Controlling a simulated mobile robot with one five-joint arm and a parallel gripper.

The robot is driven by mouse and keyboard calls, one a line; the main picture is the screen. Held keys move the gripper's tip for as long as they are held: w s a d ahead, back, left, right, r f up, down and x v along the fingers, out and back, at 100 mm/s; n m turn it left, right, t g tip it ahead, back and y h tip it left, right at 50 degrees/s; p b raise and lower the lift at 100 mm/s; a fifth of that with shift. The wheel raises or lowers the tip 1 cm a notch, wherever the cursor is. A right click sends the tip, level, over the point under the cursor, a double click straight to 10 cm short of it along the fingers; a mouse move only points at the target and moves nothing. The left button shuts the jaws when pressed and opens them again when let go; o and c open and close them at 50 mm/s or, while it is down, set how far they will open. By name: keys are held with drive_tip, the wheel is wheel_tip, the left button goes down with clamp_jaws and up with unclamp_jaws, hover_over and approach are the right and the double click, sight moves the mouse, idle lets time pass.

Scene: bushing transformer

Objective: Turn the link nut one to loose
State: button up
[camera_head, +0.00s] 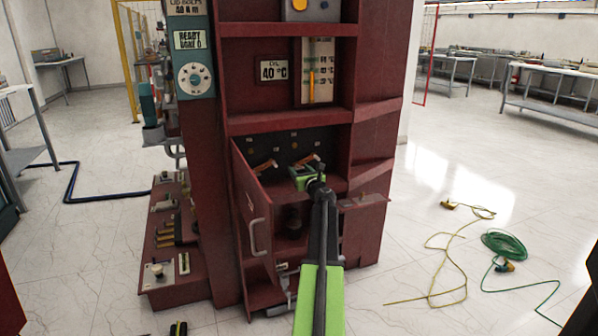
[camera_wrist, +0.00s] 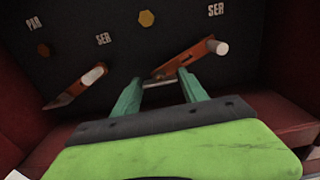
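A dark link panel (camera_wrist: 120,45) with PAR and SER labels fills the upper wrist view. Two copper links lie tilted on it: a left link (camera_wrist: 72,92) and a right link (camera_wrist: 185,60), each with a pale round post. A brass hex nut (camera_wrist: 147,18) sits at the top middle, and a darker nut (camera_wrist: 43,49) is near PAR. I cannot tell which is link nut one. My gripper (camera_wrist: 158,77) has its fingers apart, with the tips just below the right link. A thin grey bar shows between them. In the head view my gripper (camera_head: 306,176) is at the cabinet opening.
The dark red cabinet (camera_head: 362,130) has an open door (camera_head: 252,215) on the left and a shelf flap (camera_head: 362,201) on the right. A lower panel (camera_head: 170,225) stands at left. Yellow and green cables (camera_head: 505,243) lie on the floor at right.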

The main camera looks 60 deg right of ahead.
drive_tip(key=c, duration=0.9)
drive_tip(key=shift+n, duration=0.4)
drive_tip(key=n, duration=0.3)
drive_tip(key=shift+n, duration=0.4)
drive_tip(key=n, duration=0.4)
drive_tip(key=shift+a+n, duration=0.1)
drive_tip(key=shift+n, duration=0.2)
drive_tip(key=n, duration=0.8)
drive_tip(key=shift+n, duration=0.5)
